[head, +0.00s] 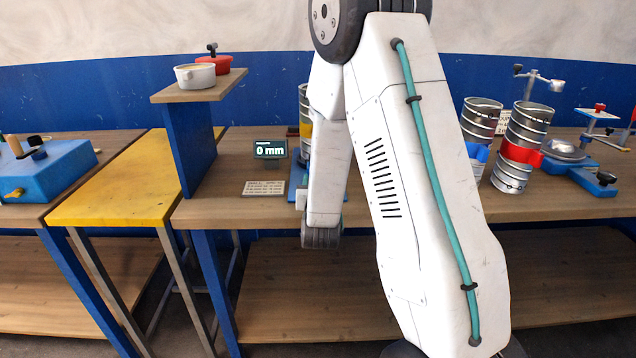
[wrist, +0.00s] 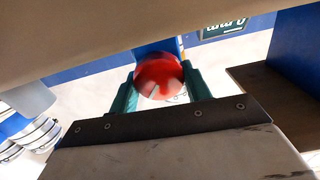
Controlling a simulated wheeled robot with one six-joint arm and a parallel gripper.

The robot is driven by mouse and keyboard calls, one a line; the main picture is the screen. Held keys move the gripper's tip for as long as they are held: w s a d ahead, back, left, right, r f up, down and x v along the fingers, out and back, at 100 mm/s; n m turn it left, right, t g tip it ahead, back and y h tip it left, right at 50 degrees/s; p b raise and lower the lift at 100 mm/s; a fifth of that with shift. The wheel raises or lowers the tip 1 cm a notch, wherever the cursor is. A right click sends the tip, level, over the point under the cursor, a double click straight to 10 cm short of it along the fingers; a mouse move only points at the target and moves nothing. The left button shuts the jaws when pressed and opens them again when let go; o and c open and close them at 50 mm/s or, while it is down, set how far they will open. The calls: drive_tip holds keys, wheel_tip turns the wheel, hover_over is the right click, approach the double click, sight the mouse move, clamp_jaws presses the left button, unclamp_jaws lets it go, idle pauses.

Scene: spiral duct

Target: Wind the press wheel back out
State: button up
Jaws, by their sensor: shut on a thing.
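In the wrist view my gripper (wrist: 160,80) is shut on a round red knob (wrist: 158,76), with one teal finger on each side of it. A blue part (wrist: 160,46) shows just beyond the knob. I cannot tell how the knob joins the press wheel. In the head view my arm hides the gripper, the wheel and most of the press. A dark display (head: 270,149) on the bench reads "0 mm".
A raised wooden shelf (head: 200,92) with a white pot (head: 195,76) and a red pot (head: 212,64) stands left of the display. A yellow table (head: 120,185) lies further left.

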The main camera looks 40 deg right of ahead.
drive_tip(key=n, duration=0.4)
drive_tip(key=shift+n, duration=0.3)
drive_tip(key=shift+w+a+n, duration=0.1)
drive_tip(key=shift+a+n, duration=0.05)
drive_tip(key=shift+n, duration=1.85)
drive_tip(key=o, duration=1)
